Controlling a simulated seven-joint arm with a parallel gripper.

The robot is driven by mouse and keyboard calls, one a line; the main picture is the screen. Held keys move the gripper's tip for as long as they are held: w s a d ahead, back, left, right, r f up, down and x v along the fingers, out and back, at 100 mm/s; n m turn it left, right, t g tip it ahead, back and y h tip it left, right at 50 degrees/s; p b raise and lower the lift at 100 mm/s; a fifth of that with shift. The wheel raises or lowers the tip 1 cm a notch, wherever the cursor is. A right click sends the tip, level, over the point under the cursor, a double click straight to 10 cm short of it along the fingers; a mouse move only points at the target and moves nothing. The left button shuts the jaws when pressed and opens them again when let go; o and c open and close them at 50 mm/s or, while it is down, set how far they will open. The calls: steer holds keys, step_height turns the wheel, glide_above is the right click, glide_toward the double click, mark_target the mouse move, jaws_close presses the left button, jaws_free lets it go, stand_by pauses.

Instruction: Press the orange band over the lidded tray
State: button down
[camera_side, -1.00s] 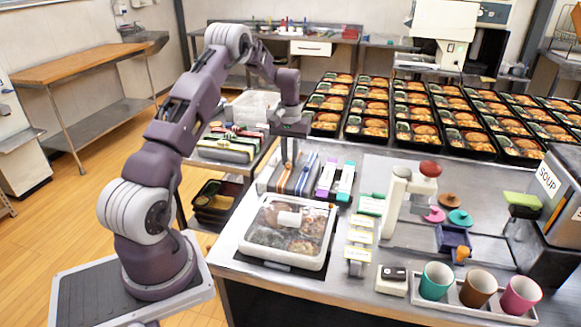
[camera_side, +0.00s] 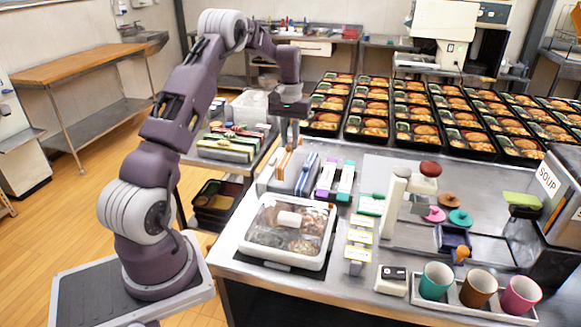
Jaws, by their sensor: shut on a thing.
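The lidded tray (camera_side: 254,255) is white with a clear lid, a pale block on top and food showing through. It sits at the front left of the steel counter. My gripper (camera_side: 288,150) is behind the tray, above the left end of the band holder (camera_side: 268,183). It points down and is shut on the orange band (camera_side: 283,162), a small upright strip just below the fingers. The band's lower part is close to the holder, and I cannot tell whether it is fully clear of it. No orange band shows across the tray lid.
Blue bands (camera_side: 306,172) stand just right of the orange one, with purple and teal-ended pieces beyond. A white stand with a red knob (camera_side: 430,168) is to the right. Cups (camera_side: 437,280) line the front right. Filled black trays (camera_side: 417,126) cover the back.

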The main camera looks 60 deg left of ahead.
steer(key=s+d+r, duration=0.2)
steer(key=s+d, duration=0.2)
steer(key=d, duration=0.9)
steer(key=s+d+r, duration=0.2)
steer(key=s+d, duration=0.2)
steer(key=d, duration=0.9)
steer(key=shift+w+a+f, duration=0.1)
steer(key=shift+f, duration=1.05)
steer(key=shift+w+a+f, duration=0.1)
steer(key=shift+f, duration=1.05)
steer(key=shift+f, duration=0.15)
steer(key=shift+f, duration=0.25)
steer(key=shift+f, duration=0.1)
steer(key=shift+f, duration=1.45)
steer(key=shift+f, duration=0.1)
